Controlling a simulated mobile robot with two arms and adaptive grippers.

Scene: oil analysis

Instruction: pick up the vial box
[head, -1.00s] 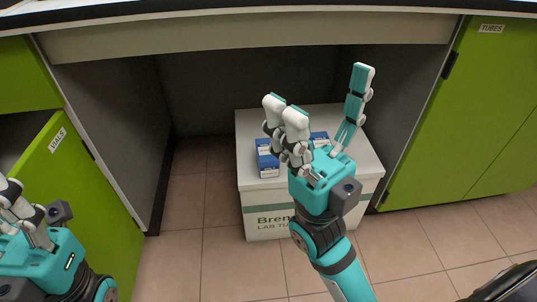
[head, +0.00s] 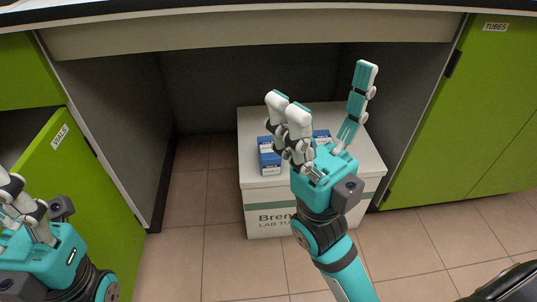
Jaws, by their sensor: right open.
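Blue and white vial boxes stand on top of a white carton under the bench. The left blue box (head: 269,158) shows beside my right gripper's fingers, and part of another blue box (head: 321,136) shows behind the gripper. My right gripper (head: 324,108) is open, its fingers spread upward, in front of and above the carton; it hides part of the boxes. Whether it touches a box I cannot tell. My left gripper (head: 22,205) is at the lower left, partly cut off by the picture edge, near the green door marked VIALS; its fingers' state is unclear.
The white carton (head: 262,194) stands on the tiled floor in the bench recess. A green door marked VIALS (head: 77,190) is ajar at left. A green cabinet marked TUBES (head: 470,110) is at right. The bench edge (head: 250,38) runs above. Floor left of the carton is clear.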

